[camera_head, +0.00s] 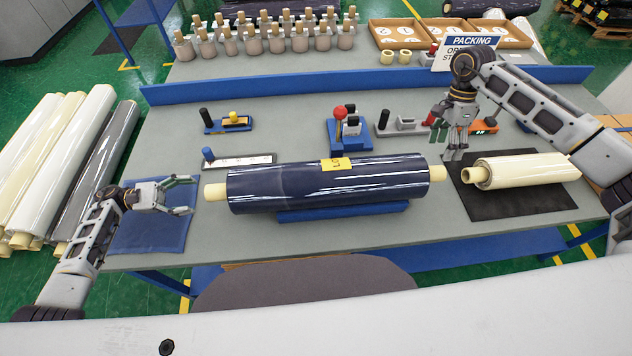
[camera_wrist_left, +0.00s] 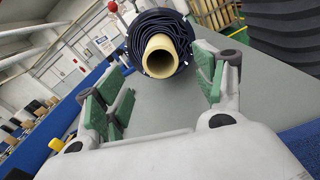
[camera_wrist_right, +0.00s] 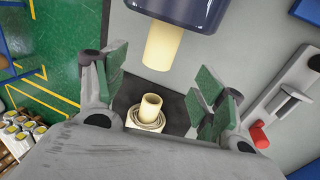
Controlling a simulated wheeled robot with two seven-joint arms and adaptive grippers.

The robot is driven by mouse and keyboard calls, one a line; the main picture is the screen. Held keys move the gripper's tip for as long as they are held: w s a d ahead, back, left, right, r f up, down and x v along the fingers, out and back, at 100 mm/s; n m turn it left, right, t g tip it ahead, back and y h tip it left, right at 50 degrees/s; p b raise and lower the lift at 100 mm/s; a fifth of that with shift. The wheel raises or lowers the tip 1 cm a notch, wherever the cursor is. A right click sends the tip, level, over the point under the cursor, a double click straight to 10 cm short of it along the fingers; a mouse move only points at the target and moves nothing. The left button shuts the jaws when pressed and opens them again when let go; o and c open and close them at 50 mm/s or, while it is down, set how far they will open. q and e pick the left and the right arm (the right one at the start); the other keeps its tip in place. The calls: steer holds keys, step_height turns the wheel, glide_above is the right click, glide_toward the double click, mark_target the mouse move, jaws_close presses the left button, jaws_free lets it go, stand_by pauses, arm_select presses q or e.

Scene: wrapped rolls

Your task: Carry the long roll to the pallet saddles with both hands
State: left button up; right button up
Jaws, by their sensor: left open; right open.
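The long roll (camera_head: 290,186) is wrapped in dark blue film with a yellow label and has a cream core stub at each end. It lies level on a blue cradle (camera_head: 345,211) on the table. My left gripper (camera_head: 190,196) is open, just left of the roll's left core end, apart from it. In the left wrist view the core end (camera_wrist_left: 160,58) faces me beyond the open fingers. My right gripper (camera_head: 451,155) is open, pointing down above and slightly right of the right core end. The right wrist view shows that core stub (camera_wrist_right: 162,46) beyond the fingers. I cannot identify the pallet saddles.
A shorter cream roll (camera_head: 525,169) lies on a black mat (camera_head: 490,205) at right. A blue mat (camera_head: 155,232) is under my left gripper. Tools on stands (camera_head: 345,128) and a blue rail (camera_head: 370,80) are behind the roll.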

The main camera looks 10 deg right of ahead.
mark_target(221, 191)
arm_select(q)
steer(key=shift+d, duration=5.2)
arm_select(e)
steer(key=shift+x, duration=5.25)
arm_select(q)
jaws_close()
arm_select(e)
jaws_close()
arm_select(q)
steer(key=shift+r, duration=0.1)
arm_select(e)
steer(key=shift+w+r, duration=0.1)
